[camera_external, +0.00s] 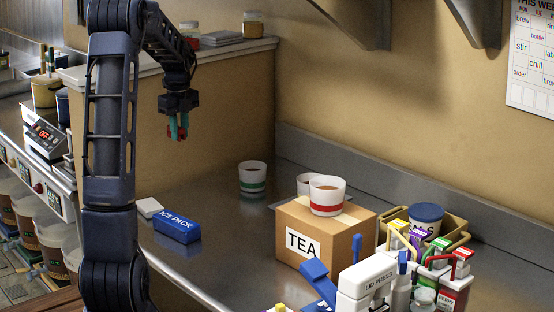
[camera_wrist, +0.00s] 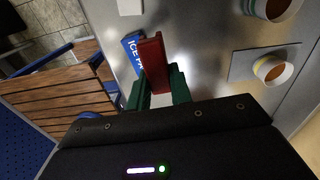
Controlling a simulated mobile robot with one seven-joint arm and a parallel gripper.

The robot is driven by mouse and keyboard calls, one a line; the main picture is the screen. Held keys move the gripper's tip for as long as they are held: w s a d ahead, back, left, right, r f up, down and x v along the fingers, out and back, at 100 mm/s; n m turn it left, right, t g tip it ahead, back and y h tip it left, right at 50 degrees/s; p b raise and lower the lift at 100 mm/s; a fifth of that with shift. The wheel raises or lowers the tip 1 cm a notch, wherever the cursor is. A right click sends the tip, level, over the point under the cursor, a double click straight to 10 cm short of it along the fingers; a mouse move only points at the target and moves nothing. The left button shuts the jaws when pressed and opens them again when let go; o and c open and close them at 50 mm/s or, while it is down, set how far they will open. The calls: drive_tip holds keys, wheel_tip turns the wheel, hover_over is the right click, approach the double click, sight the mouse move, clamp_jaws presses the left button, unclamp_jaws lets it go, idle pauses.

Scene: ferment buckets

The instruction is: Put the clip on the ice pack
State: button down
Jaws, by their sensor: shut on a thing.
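The blue ice pack (camera_external: 177,228), with white lettering, lies on the metal counter at the left. In the wrist view the ice pack (camera_wrist: 131,44) shows behind and to the left of the clip, partly hidden by it. My gripper (camera_external: 178,134) hangs in the air above and beyond the ice pack, its green fingers pointing down. It is shut on a red clip (camera_wrist: 153,64), which sticks out past the fingertips. The clip (camera_external: 171,131) is small and partly hidden by the fingers in the external view. The clip appears apart from the ice pack.
A small white block (camera_external: 149,207) lies beside the ice pack. A green-banded cup (camera_external: 253,179) stands on the counter. A red-banded cup (camera_external: 327,198) sits on the TEA box (camera_external: 304,246). A lid press (camera_external: 366,280) and colored cartons crowd the front right.

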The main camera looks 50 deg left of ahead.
hover_over(179, 221)
drive_tip(key=shift+m, duration=0.3)
wheel_tip(179, 221, down, 19)
drive_tip(key=shift+f, duration=0.2)
idle(0.4)
drive_tip(key=c, duration=1.3)
unclamp_jaws()
drive_tip(key=shift+f, duration=0.15)
drive_tip(key=shift+o, duration=0.2)
